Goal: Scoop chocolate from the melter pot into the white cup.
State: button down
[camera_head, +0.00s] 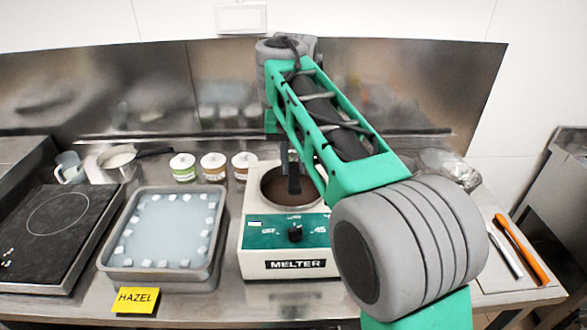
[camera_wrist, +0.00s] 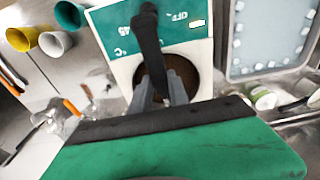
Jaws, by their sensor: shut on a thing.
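The melter (camera_head: 285,264) stands in the middle of the counter, and its round pot holds brown chocolate (camera_head: 312,192). My gripper (camera_head: 289,160) is over the pot, shut on a dark-handled tool (camera_head: 294,185). In the wrist view my gripper's grey fingers (camera_wrist: 161,88) close on this dark handle (camera_wrist: 148,38), which runs across the melter's front. The tool's lower end is hard to make out against the pot, so I cannot tell whether it holds chocolate. The white cup (camera_wrist: 55,43) stands beside a yellow cup and a green cup in the wrist view. My arm seems to hide it in the head view.
A grey tray (camera_head: 160,275) of pale liquid with white cubes along its edge lies left of the melter. A hot plate (camera_head: 50,240), a saucepan (camera_head: 117,160) and several lidded tubs (camera_head: 214,165) stand around it. An orange-handled utensil (camera_head: 520,250) lies at the right.

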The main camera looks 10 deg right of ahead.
jog(key=shift+s+a+f+t+b, duration=0.15)
jog(key=shift+s+t+b, duration=0.45)
jog(key=shift+b, duration=0.7)
jog(key=shift+s+b, duration=0.15)
jog(key=shift+b, duration=0.2)
jog(key=shift+t, duration=0.3)
